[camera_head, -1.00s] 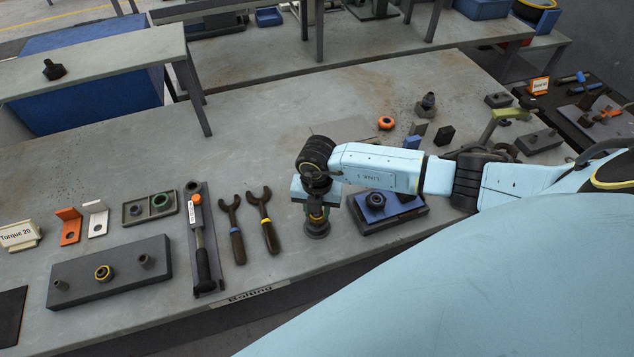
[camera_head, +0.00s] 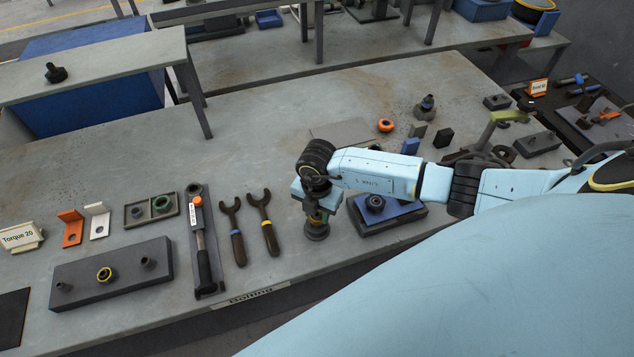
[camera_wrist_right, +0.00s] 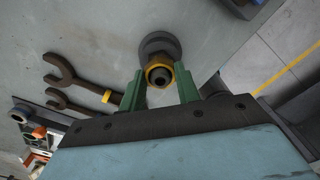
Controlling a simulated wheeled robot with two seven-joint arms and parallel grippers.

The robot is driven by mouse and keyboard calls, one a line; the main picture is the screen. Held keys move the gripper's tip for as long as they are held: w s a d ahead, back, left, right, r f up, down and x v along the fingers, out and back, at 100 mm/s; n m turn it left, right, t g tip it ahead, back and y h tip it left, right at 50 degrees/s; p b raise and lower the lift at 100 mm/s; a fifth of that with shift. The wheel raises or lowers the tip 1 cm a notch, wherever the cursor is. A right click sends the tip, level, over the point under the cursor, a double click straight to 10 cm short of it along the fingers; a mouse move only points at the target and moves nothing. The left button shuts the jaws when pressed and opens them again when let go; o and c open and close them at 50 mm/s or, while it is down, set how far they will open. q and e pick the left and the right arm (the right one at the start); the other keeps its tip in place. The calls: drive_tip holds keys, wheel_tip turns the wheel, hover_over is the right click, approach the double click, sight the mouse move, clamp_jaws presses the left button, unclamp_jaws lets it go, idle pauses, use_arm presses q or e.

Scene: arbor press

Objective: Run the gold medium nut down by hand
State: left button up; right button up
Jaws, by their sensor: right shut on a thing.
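My right gripper (camera_head: 317,212) points down over a dark round-based stud (camera_head: 317,233) near the bench's front edge. In the right wrist view its two green fingers (camera_wrist_right: 160,88) stand on either side of the gold nut (camera_wrist_right: 160,68), shut on it. The nut sits around a dark threaded stud end (camera_wrist_right: 160,77), above a round dark base (camera_wrist_right: 158,44). In the head view the wrist and fingers hide most of the nut. My left gripper is in neither view.
Two open-end wrenches (camera_head: 235,230) and a torque wrench (camera_head: 204,250) lie left of the stud. A blue-topped block (camera_head: 388,212) stands close on its right. Bare bench lies behind the wrenches.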

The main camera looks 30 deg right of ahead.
drive_tip(key=shift+m, duration=0.5)
drive_tip(key=o, duration=1.3)
drive_tip(key=shift+c, duration=0.2)
